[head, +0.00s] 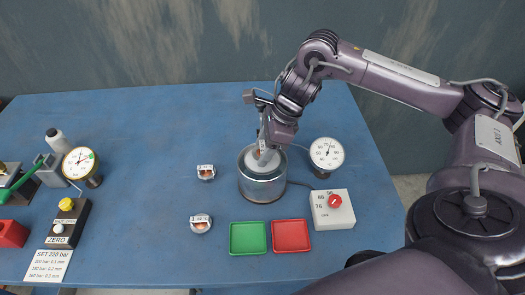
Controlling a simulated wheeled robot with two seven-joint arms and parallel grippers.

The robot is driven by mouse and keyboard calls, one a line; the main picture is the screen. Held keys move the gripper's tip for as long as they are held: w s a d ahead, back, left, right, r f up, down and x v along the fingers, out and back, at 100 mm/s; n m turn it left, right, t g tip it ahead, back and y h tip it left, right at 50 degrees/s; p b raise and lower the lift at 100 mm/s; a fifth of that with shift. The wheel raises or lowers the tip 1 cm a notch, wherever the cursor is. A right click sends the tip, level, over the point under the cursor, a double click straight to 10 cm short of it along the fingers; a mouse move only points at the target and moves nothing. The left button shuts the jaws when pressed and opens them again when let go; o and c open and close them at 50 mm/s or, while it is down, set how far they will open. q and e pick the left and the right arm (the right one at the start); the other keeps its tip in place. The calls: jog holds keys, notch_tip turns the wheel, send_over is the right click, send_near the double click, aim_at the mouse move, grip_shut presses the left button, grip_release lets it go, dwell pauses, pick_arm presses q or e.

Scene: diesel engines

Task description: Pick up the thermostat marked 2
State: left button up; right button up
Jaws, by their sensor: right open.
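Two small silver-and-copper thermostats with white tags stand on the blue table in the head view: one left of the metal pot (206,173), one nearer the front (200,224). Their tag numbers are too small to read surely. My right gripper (263,157) points down into the mouth of the metal pot (262,187), its jaws open. Something coppery shows between and behind the fingers inside the pot, with a small white tag near it; the gripper hides most of it, and I cannot read a number. My left gripper is out of view.
A green tray (248,251) and a red tray (290,249) lie in front of the pot. A dial thermometer (327,154) and a white control box with a red knob (333,210) stand right. A gauge (79,163) and test gear stand far left. The table's back is clear.

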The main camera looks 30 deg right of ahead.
jog(key=shift+w+a+f, duration=0.1)
jog(key=shift+a+f, duration=0.05)
jog(key=shift+f, duration=0.3)
jog(key=c, duration=0.6)
